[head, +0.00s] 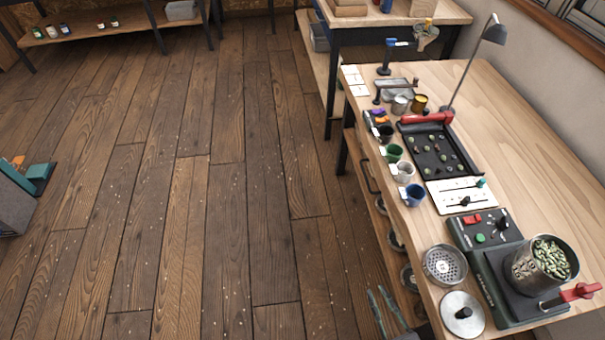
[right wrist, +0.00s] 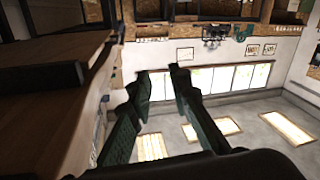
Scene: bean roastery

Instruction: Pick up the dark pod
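A black tray (head: 462,172) with a red bar along its far end lies on the wooden workbench. Several small green and pale pods lie in it, and darker specks barely stand out from its black floor. I cannot tell for sure which one is the dark pod. My right gripper (head: 377,292) is low at the bottom of the head view, beside the bench's left edge and well apart from the tray. In the right wrist view its two green fingers (right wrist: 158,75) stand apart with nothing between them. My left gripper is not in view.
Several cups, including a blue one (head: 412,195), line the bench's left edge. A metal pot of green beans (head: 541,262), a sieve (head: 445,265) and a round lid (head: 462,314) stand nearer. A desk lamp (head: 493,30) rises behind.

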